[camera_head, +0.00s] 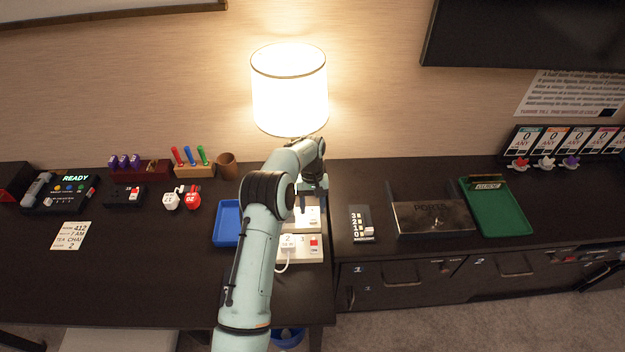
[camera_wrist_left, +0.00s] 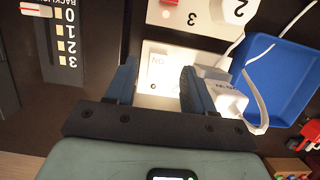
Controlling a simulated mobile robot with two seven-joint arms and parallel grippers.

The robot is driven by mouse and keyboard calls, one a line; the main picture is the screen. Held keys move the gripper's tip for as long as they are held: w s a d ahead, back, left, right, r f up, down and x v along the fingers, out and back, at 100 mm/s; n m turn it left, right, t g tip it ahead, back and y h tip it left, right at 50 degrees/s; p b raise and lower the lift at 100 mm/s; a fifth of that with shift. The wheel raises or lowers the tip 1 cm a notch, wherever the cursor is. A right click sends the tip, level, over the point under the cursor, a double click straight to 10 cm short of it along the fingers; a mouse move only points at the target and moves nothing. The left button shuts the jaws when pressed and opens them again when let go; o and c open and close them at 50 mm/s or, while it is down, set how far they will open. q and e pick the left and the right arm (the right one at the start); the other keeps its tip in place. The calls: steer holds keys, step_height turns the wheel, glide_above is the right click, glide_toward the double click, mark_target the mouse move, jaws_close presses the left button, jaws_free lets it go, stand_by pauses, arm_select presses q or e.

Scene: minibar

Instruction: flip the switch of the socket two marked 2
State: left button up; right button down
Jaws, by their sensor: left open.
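Two white socket panels stand near the right end of the left desk. The front panel (camera_head: 313,253) has a red switch (camera_head: 314,241), a "3" and a white block marked "2" (camera_head: 288,242). These marks also show upside down in the left wrist view, with the "2" (camera_wrist_left: 239,10) beside the "3". The rear panel (camera_head: 313,214) is partly covered by my arm; its white face (camera_wrist_left: 157,62) has small lettering and lies beyond my fingers. My left gripper (camera_head: 313,190) is open above the rear panel; its dark fingers (camera_wrist_left: 160,85) straddle part of it in view. Contact cannot be told.
A blue tray (camera_head: 226,223) stands left of the panels, beside white plugs (camera_wrist_left: 225,97) and cables. A lit lamp (camera_head: 289,90) is behind my arm. A dark backlight selector panel (camera_head: 360,222) stands to the right. The desk's left front is fairly clear.

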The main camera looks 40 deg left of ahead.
mark_target(313, 218)
arm_select(q)
step_height(313, 218, up, 16)
steer(key=shift+f, duration=0.25)
steer(key=shift+d+f, duration=0.1)
stand_by(0.5)
